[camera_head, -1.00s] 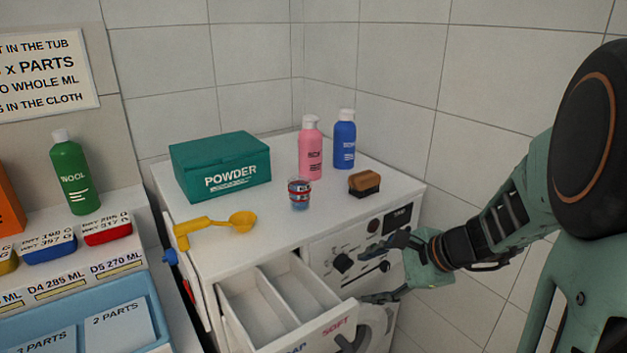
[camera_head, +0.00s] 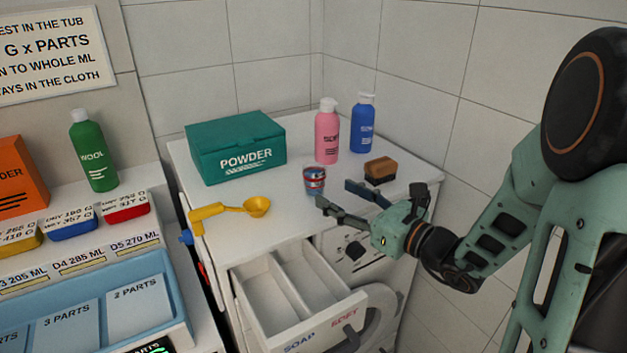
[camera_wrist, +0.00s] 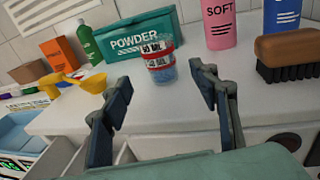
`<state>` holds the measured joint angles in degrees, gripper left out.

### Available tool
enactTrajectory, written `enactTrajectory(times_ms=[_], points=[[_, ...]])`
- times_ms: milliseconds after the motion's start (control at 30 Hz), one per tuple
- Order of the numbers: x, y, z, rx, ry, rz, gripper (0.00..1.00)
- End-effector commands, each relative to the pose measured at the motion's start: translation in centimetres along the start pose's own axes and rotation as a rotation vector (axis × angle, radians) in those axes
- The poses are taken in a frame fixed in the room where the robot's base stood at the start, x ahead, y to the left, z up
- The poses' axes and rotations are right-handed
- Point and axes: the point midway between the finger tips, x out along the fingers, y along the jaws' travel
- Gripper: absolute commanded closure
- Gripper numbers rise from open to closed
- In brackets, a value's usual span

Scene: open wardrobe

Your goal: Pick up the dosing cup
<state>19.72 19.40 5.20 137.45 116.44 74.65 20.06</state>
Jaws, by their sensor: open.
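The dosing cup (camera_head: 314,181) is a small clear cup with red and white bands and blue at its base. It stands upright on the white machine top (camera_head: 245,228), left of the brush. In the wrist view the dosing cup (camera_wrist: 160,62) stands ahead of my gripper, in line with the gap between the fingers. My gripper (camera_head: 334,195) is open and empty at the front edge of the top, its fingers pointing towards the cup. In the wrist view my gripper (camera_wrist: 162,85) shows both fingers spread apart, with the cup beyond their tips.
A brush (camera_head: 380,170) lies close right of the cup. Pink (camera_head: 327,135) and blue (camera_head: 364,125) bottles and a teal powder box (camera_head: 236,148) stand behind. A yellow scoop (camera_head: 255,207) lies left. An open drawer (camera_head: 300,300) juts out below the front edge.

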Motion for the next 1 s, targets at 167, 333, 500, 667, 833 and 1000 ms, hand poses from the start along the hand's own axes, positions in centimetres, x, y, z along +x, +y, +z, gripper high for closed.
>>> enactTrajectory(times_ms=[167, 333, 500, 667, 833, 1000], points=[[2.6, 0.1, 0.0, -0.002, 0.000, 0.004, 0.45], [3.8, 0.0, -0.1, -0.002, 0.002, 0.002, 0.45], [6.1, -0.1, -0.4, -0.001, 0.002, 0.004, 0.45], [8.0, -0.1, -0.5, -0.002, 0.002, 0.003, 0.45], [8.5, -0.2, -0.5, -0.003, 0.002, 0.001, 0.45], [8.4, -0.2, -0.6, -0.003, 0.002, 0.001, 0.50]])
